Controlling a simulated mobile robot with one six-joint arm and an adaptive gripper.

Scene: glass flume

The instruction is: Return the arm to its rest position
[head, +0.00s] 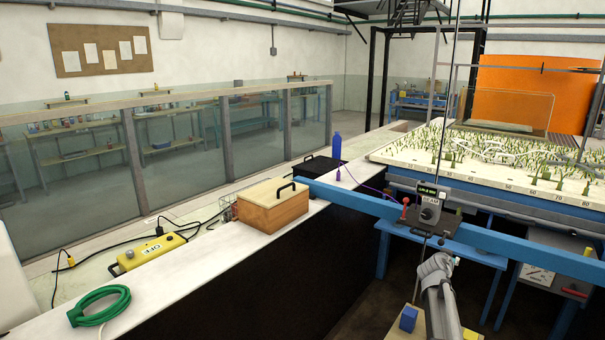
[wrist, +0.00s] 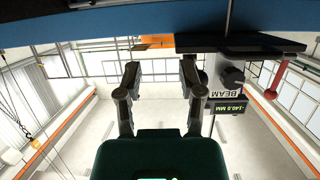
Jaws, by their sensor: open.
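The grey beam gauge (head: 430,205), with a dark knob and a lit display, sits on the beam above my gripper. In the wrist view the gauge (wrist: 230,88) appears upside down beside the right finger. Whether they touch I cannot tell.
A red-knobbed lever (head: 404,213) stands by the gauge. A blue block (head: 408,318) is beside my arm. A planted model bed (head: 480,155) lies behind the beam.

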